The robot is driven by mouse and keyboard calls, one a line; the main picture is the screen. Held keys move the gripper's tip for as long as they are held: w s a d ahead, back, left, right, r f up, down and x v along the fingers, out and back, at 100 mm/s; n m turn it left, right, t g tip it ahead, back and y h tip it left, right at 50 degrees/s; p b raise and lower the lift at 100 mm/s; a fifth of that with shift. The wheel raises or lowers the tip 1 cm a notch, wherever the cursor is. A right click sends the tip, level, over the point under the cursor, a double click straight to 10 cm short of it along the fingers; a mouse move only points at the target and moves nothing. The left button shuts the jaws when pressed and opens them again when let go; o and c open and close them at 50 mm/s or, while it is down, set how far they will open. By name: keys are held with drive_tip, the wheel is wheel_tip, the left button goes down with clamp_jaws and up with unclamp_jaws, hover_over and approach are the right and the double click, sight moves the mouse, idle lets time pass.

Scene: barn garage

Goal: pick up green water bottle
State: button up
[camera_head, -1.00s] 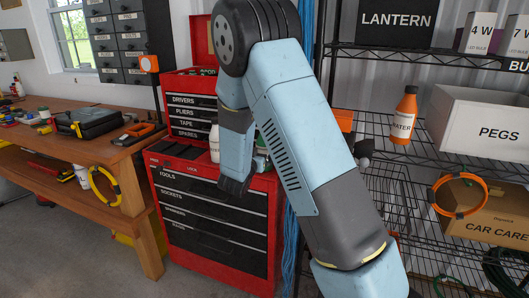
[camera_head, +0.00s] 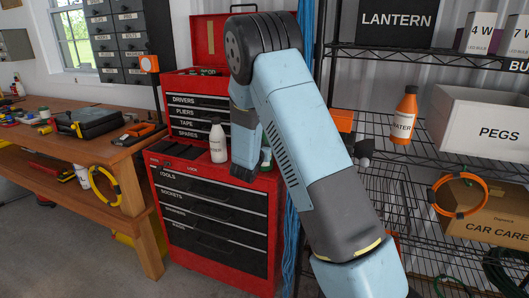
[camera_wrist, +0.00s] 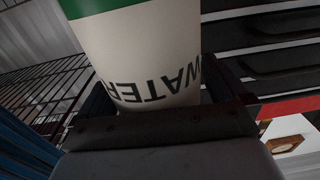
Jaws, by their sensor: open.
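The green water bottle (camera_wrist: 140,50) fills the middle of the wrist view, with a green band and a white label reading WATER upside down. A sliver of green (camera_head: 266,158) shows at the right of my gripper in the head view; my arm hides the rest. My gripper (camera_head: 244,174) is low over the right part of the red tool chest's top. In the wrist view, my gripper (camera_wrist: 160,100) is open, with dark fingers on both sides of the bottle. I cannot tell whether they touch it.
A white bottle (camera_head: 217,141) stands on the red tool chest (camera_head: 168,160), just left of my gripper. An orange water bottle (camera_head: 405,115) stands on the wire shelf (camera_head: 375,125) to the right. A wooden workbench (camera_head: 90,150) is at the left.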

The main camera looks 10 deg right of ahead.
drive_tip(key=shift+c, duration=0.4)
drive_tip(key=c, duration=1.3)
drive_tip(key=shift+r, duration=0.1)
